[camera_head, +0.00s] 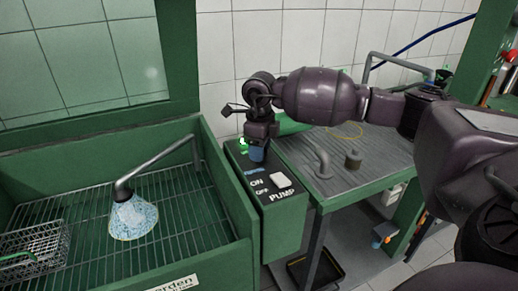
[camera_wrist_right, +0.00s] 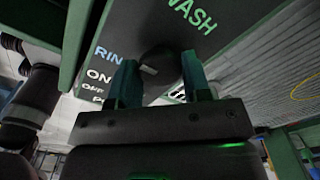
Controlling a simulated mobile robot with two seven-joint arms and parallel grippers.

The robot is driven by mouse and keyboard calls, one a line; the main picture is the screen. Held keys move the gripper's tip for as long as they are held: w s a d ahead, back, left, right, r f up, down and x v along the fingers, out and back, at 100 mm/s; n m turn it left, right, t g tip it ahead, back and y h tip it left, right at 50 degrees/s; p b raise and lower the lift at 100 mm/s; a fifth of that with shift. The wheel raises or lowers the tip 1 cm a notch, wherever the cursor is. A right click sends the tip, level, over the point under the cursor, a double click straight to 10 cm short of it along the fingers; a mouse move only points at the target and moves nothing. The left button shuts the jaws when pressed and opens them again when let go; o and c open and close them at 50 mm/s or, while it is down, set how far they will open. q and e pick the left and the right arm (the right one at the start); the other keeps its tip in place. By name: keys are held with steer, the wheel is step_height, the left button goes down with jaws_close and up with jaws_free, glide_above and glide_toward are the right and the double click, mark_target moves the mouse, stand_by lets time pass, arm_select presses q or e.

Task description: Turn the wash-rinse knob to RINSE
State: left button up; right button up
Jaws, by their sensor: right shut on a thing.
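The control box (camera_head: 283,232) stands between the wash basin and the metal-topped table. Its top carries ON, OFF and PUMP lettering and a white pump switch (camera_head: 281,180). My right gripper (camera_head: 257,158) points down onto the far part of this top and hides the knob in the head view. In the right wrist view the dark round wash-rinse knob (camera_wrist_right: 160,62) has a pale mark and sits between WASH and the partly hidden RINSE lettering (camera_wrist_right: 108,54). My right gripper (camera_wrist_right: 162,88) is shut on the knob, one finger at each side. My left gripper is not in view.
A green wash basin (camera_head: 190,285) with a wire rack is at left. A bent spout (camera_head: 150,165) there ends in a bluish-white spray cone (camera_head: 133,218). A wire basket (camera_head: 35,245) lies on the rack.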

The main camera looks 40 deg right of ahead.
steer(key=n, duration=0.3)
steer(key=shift+n, duration=0.4)
stand_by(0.4)
steer(key=o, duration=0.9)
steer(key=shift+o, duration=0.2)
steer(key=shift+r, duration=0.1)
